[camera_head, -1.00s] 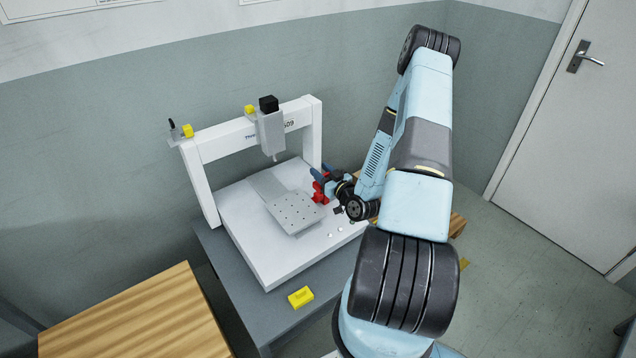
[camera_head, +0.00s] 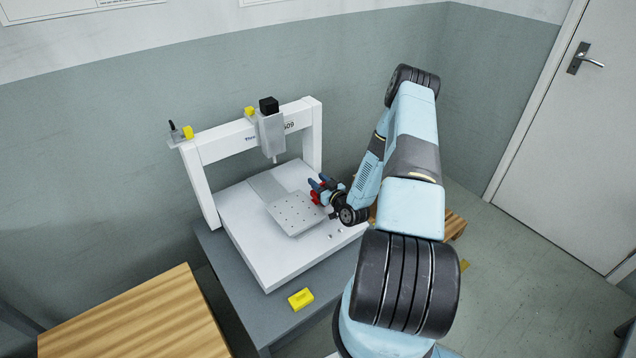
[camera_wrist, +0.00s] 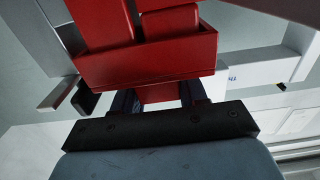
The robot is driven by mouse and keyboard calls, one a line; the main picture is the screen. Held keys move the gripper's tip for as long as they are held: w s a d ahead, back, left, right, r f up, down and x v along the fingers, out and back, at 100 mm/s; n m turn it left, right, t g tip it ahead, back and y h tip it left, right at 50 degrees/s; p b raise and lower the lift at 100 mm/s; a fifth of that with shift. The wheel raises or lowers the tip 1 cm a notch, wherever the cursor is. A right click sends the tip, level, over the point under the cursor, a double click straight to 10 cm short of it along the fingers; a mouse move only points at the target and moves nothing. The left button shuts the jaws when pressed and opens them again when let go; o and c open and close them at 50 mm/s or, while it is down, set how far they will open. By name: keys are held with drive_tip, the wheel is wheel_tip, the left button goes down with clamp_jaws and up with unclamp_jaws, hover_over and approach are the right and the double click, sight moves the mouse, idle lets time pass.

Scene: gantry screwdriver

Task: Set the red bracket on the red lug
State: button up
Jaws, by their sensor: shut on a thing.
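My gripper (camera_head: 327,188) is at the right edge of the gantry machine's plate, its blue fingers pointing left. It is shut on the red bracket (camera_head: 317,192), which shows only partly between the fingers in the head view. In the wrist view the red bracket (camera_wrist: 145,60) fills the top middle, a block with upright parts. I cannot make out the red lug apart from the bracket. How far the bracket is above the plate is not clear.
The white gantry frame (camera_head: 200,185) with its screwdriver head (camera_head: 270,132) stands behind and left. A perforated grey plate (camera_head: 297,213) lies on the white machine base (camera_head: 265,265). A yellow block (camera_head: 301,299) lies at the front. A wooden table (camera_head: 130,325) is at lower left.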

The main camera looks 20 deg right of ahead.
drive_tip(key=shift+f, duration=0.6)
drive_tip(key=o, duration=1.1)
drive_tip(key=shift+s, duration=0.1)
